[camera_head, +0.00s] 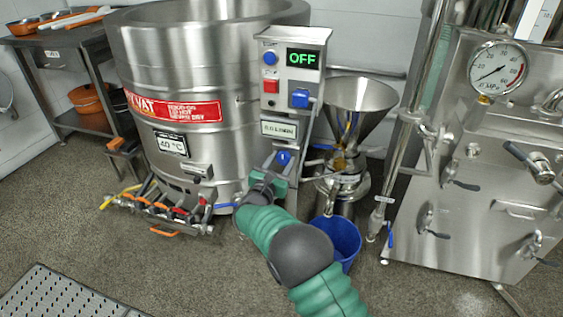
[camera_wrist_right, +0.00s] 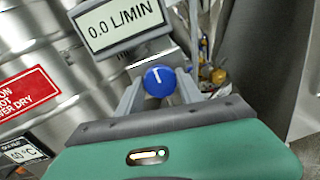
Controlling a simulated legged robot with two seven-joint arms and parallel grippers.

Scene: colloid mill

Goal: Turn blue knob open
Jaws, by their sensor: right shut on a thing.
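The blue knob (camera_head: 283,158) sits low on the steel control column, under the flow display (camera_head: 279,130). In the right wrist view the knob (camera_wrist_right: 160,80) is round and faces me, with a white line pointing nearly straight up. The display (camera_wrist_right: 113,21) above it reads 0.0 L/MIN. My left gripper is not in view.
A large steel vat (camera_head: 185,70) stands left of the column. The control box (camera_head: 291,65) above shows OFF. A steel funnel (camera_head: 361,95) and a blue bucket (camera_head: 338,238) are to the right. Valve pipes (camera_head: 165,205) lie low at the left. A pressure gauge (camera_head: 497,70) is at the far right.

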